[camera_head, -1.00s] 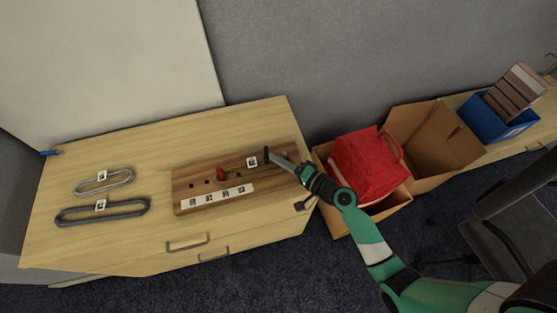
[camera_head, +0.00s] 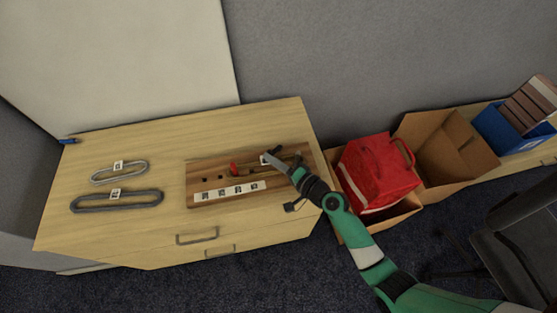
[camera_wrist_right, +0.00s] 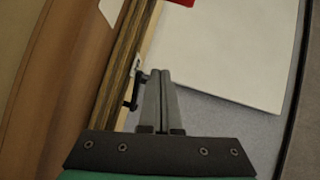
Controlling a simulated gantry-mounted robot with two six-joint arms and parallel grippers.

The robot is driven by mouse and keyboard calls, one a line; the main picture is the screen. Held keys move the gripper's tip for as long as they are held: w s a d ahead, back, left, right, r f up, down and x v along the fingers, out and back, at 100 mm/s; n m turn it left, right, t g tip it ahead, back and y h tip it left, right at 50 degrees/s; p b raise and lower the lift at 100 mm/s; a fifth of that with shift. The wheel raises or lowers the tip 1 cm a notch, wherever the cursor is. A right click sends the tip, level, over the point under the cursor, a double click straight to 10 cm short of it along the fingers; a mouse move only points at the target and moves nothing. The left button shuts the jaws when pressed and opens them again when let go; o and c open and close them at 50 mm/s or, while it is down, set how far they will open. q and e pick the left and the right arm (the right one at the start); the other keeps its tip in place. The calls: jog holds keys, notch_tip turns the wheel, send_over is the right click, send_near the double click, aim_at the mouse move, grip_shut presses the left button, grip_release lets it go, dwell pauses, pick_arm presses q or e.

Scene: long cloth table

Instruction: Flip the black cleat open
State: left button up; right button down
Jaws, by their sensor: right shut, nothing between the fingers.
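The black cleat (camera_head: 278,149) is at the back right of the wooden board (camera_head: 215,173), partly hidden by my right gripper. In the right wrist view it is a small dark piece (camera_wrist_right: 131,105) just left of the fingers. My right gripper (camera_head: 269,157) is shut and empty, with its fingertips over the board beside the cleat. Its shut fingers also show in the right wrist view (camera_wrist_right: 158,75). Whether they touch the cleat, and its exact angle, I cannot tell. My left gripper is not in view.
A red cleat (camera_head: 234,169) is on the same board. Two loops, one light (camera_head: 105,180) and one dark (camera_head: 80,206), lie on the left of the wooden table (camera_head: 160,150). Right of it are a red bag (camera_head: 375,170), a cardboard box (camera_head: 450,155) and a chair (camera_head: 510,215).

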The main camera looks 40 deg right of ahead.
jog(key=shift+w+a, duration=0.3)
jog(key=shift+w, duration=0.4)
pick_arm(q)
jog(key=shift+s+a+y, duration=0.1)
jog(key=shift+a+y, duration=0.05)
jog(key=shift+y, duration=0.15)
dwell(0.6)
